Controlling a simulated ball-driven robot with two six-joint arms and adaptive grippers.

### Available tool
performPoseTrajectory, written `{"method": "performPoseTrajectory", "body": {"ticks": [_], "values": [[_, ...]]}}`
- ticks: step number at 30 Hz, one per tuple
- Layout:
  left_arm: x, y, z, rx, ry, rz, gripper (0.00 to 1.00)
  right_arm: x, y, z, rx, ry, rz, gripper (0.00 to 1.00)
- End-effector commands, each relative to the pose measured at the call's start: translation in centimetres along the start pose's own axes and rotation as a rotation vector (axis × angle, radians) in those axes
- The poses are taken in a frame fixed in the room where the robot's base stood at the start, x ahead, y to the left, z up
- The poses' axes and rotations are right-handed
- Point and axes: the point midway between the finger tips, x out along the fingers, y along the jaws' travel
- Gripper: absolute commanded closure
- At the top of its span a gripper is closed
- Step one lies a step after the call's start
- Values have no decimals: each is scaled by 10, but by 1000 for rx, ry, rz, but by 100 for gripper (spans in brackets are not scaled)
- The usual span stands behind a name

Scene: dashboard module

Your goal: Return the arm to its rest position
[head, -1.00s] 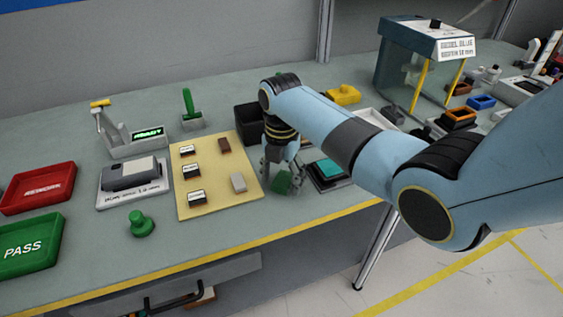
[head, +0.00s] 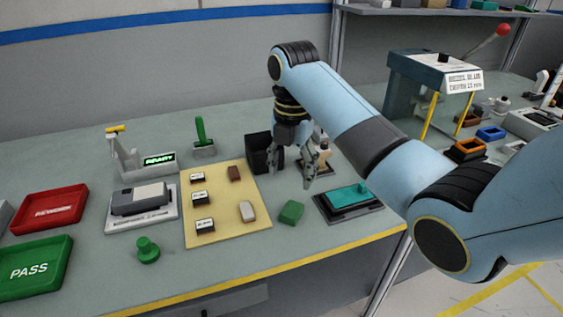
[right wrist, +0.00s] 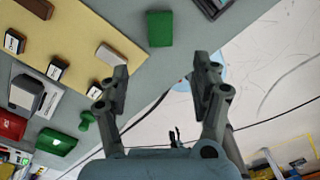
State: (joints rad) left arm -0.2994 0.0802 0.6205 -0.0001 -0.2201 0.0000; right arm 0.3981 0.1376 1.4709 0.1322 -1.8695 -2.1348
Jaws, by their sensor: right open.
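My right gripper (head: 292,170) is open and empty in the head view, held above the bench behind a green block (head: 291,212). The green block lies on the bare bench top, apart from the fingers. In the right wrist view, the open fingers (right wrist: 162,80) have nothing between them, and the green block (right wrist: 160,28) lies beyond their tips. My right arm (head: 350,120) reaches in from the right across the bench. My left gripper is not in view.
A yellow mat (head: 226,222) with several small blocks lies left of the green block. A dark fixture with a teal part (head: 350,197) is to its right. A black bin (head: 260,153) stands behind. Red (head: 50,207) and green PASS (head: 38,262) trays are at far left.

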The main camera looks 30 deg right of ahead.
Motion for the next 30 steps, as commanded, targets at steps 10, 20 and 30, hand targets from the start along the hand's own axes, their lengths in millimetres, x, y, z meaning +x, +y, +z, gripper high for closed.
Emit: {"method": "performPoseTrajectory", "body": {"ticks": [10,20,30], "values": [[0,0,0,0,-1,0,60,9,-11,-8,93,-12,5,36],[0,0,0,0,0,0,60,35,-110,-81,1014,-69,161,36],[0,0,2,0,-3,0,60,10,-171,-130,1639,0,303,36]]}}
